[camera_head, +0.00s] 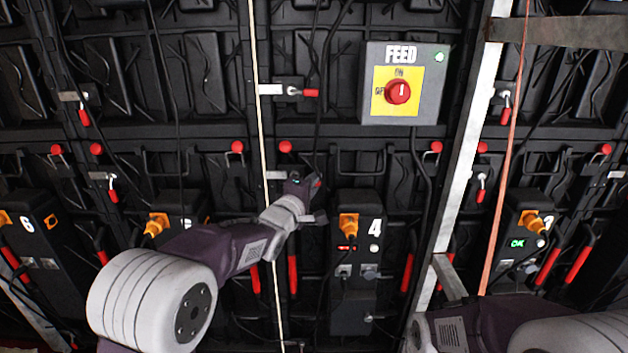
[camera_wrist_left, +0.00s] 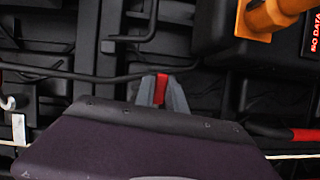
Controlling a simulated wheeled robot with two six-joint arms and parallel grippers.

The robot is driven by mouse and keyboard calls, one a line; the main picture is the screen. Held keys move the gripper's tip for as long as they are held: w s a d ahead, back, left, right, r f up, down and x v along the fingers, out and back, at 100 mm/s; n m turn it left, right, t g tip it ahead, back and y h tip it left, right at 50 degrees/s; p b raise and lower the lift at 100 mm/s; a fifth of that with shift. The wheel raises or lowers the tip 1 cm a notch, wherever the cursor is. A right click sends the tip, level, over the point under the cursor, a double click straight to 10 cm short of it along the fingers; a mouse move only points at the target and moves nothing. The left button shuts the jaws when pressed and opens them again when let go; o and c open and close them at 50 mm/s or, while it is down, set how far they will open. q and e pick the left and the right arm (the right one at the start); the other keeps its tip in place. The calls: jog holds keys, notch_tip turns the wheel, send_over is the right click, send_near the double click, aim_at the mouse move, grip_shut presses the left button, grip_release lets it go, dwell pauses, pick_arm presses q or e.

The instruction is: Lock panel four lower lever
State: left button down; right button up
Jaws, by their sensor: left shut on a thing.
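Panel four's lower lever has a pale bracket (camera_head: 275,175) on the frame, left of the box marked 4 (camera_head: 352,305). My left gripper (camera_head: 314,188) is shut on the lever's red handle. A bit of red shows at the fingertips in the head view, pointing right of the bracket. In the left wrist view the red handle (camera_wrist_left: 161,88) lies between the two grey fingers (camera_wrist_left: 161,93). The gripper hides most of the lever. The upper lever's red handle (camera_head: 311,93) points right, level. My right arm is at the bottom right; its gripper is out of frame.
A grey FEED box (camera_head: 436,100) with a red knob hangs above right. Box 4 has an orange plug (camera_head: 348,226) and a red display, reading NO DATA in the wrist view. A pale cable (camera_head: 254,130) hangs left of the gripper; a metal upright (camera_head: 462,150) stands right.

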pick_arm(q)
jog(key=shift+a+f+m+g+p, duration=0.1)
jog(key=shift+f+m+g+p, duration=0.15)
jog(key=shift+m+p, duration=0.25)
jog(key=shift+f+m+g+p, duration=0.1)
jog(key=shift+m+g+p, duration=0.2)
jog(key=shift+m, duration=0.2)
jog(key=a+f+m+g+y+p, duration=0.2)
jog(key=a+m+y+p, duration=0.3)
jog(key=m+p, duration=0.5)
jog(key=shift+f+y+p, duration=0.8)
jog(key=shift+f+p, duration=0.1)
jog(key=shift+p, duration=3)
jog(key=shift+m, duration=0.3)
jog(key=c, duration=1.4)
grip_release()
jog(key=shift+s, duration=0.1)
